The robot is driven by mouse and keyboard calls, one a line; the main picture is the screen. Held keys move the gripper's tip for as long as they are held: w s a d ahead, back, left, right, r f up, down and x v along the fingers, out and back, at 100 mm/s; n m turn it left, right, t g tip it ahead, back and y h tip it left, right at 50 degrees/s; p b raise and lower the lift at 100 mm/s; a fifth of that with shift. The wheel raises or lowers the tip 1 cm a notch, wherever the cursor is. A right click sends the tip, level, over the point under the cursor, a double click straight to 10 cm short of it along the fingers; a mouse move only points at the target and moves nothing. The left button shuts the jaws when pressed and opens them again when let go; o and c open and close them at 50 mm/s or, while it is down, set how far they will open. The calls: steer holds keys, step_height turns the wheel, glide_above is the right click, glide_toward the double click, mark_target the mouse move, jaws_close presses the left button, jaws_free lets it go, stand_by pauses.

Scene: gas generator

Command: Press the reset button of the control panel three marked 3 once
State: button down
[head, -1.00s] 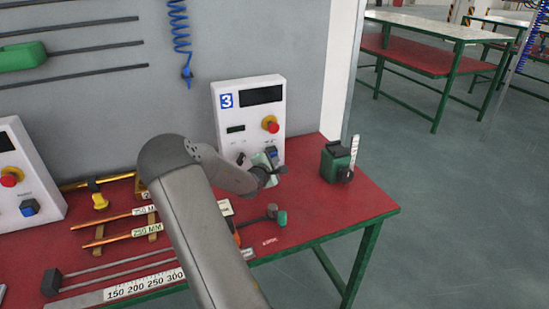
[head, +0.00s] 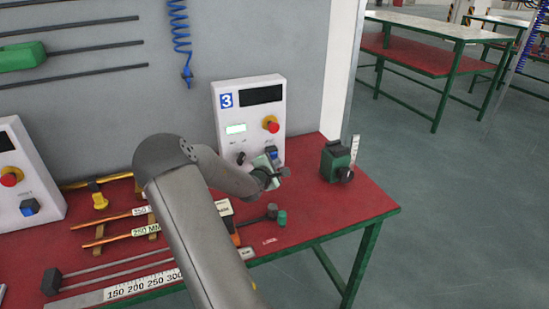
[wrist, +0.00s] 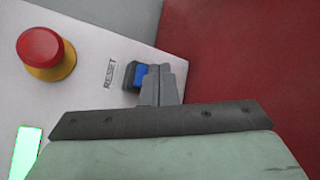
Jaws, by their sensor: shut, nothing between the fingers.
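Control panel three (head: 262,118) is a white box with a blue "3" label, standing upright at the back of the red table. Its reset button (wrist: 141,76) is blue in a dark housing, next to the word RESET in the wrist view. My gripper (head: 268,164) is in front of the panel's lower right part. In the wrist view its closed, empty fingertips (wrist: 160,78) are right at the button and cover part of it. I cannot tell whether they touch it.
A red and yellow emergency knob (head: 270,124) sits above the button. A green tool (head: 336,160) stands right of the panel. A second panel (head: 22,180) is at the far left. Copper pipes, a hammer (head: 262,216) and a ruler (head: 145,288) lie on the table.

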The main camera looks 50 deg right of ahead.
steer(key=shift+s+a, duration=0.4)
steer(key=shift+s, duration=0.35)
steer(key=shift+s+a, duration=0.35)
steer(key=shift+s, duration=0.4)
steer(key=shift+s+a, duration=0.4)
steer(key=shift+s, duration=0.35)
